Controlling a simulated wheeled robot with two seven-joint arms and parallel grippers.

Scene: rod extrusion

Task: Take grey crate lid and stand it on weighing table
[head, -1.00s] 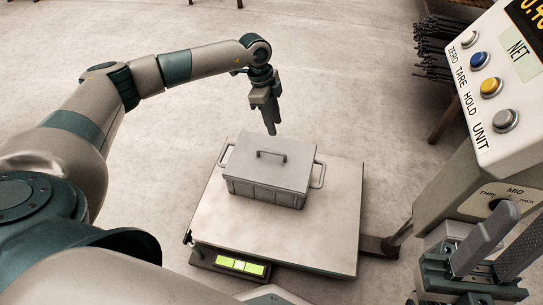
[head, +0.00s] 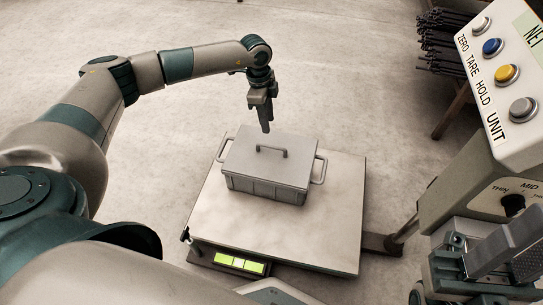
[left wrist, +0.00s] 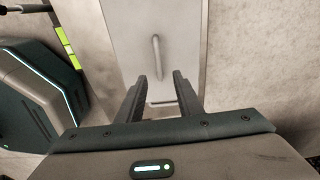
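The grey crate lid (head: 251,158) sits flat on the grey crate (head: 266,189), with a bar handle (head: 271,150) on its top. The crate stands on the weighing table (head: 300,238). My left gripper (head: 265,126) hangs above the far edge of the lid, pointing down, apart from the handle. In the left wrist view its two fingers (left wrist: 160,88) are spread with nothing between them, and the lid (left wrist: 182,50) and its handle (left wrist: 156,50) lie beyond them. My right gripper (head: 510,255) shows at the lower right, its two fingers apart and empty.
A console with coloured buttons (head: 507,75) and a knob stands at the right. A green display (head: 238,263) is at the table's front edge. Dark rods (head: 440,45) lie on a rack at the back right. The table is bare to the right of the crate.

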